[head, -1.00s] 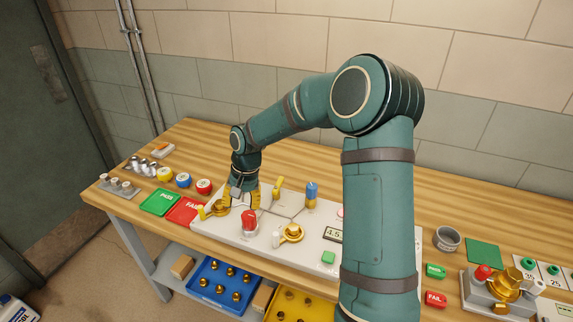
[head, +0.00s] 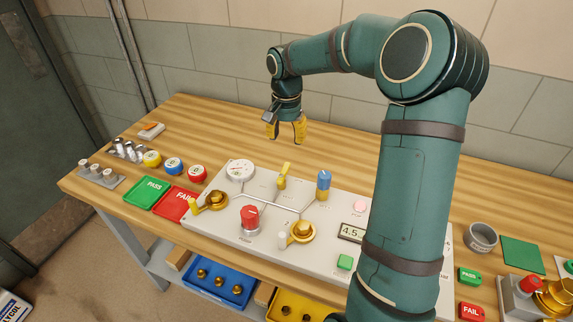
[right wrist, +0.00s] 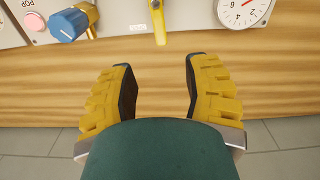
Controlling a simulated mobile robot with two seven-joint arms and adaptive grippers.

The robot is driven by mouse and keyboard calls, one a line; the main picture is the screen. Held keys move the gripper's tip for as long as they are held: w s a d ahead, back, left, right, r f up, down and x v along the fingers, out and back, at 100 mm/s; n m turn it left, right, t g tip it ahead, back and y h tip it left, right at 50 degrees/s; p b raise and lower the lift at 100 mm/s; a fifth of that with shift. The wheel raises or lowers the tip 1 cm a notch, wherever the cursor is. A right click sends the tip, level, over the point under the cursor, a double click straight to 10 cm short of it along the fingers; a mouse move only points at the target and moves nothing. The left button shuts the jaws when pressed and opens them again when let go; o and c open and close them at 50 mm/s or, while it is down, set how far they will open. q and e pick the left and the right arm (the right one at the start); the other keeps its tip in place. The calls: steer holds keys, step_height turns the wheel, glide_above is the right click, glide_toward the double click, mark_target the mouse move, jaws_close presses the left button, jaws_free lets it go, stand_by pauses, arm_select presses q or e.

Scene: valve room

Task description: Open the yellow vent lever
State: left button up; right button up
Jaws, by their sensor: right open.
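A small yellow lever (head: 283,176) stands at the back of the light grey valve panel (head: 225,229), between the white gauge and the blue knob. It shows at the top of the right wrist view (right wrist: 158,22). A second yellow handle (head: 198,207) sits on the brass valve at the panel's left end. My right gripper (head: 286,131) is open and empty, fingers down, above the bench behind the upright yellow lever. In the right wrist view its fingers (right wrist: 159,90) are apart, clear of the lever. My left gripper is not in view.
The gauge (head: 240,170) and blue knob (head: 323,185) flank the lever. A red knob (head: 250,218) and a brass valve (head: 301,231) are nearer the front. My right arm hides part of the panel's right side. Bare bench lies behind the panel.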

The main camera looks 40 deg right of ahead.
mark_target(286, 165)
step_height(286, 165, down, 10)
steer(key=shift+w+f+b, duration=0.1)
steer(key=shift+f+b, duration=0.1)
steer(key=shift+b, duration=0.7)
steer(key=shift+c, duration=0.4)
jaws_close()
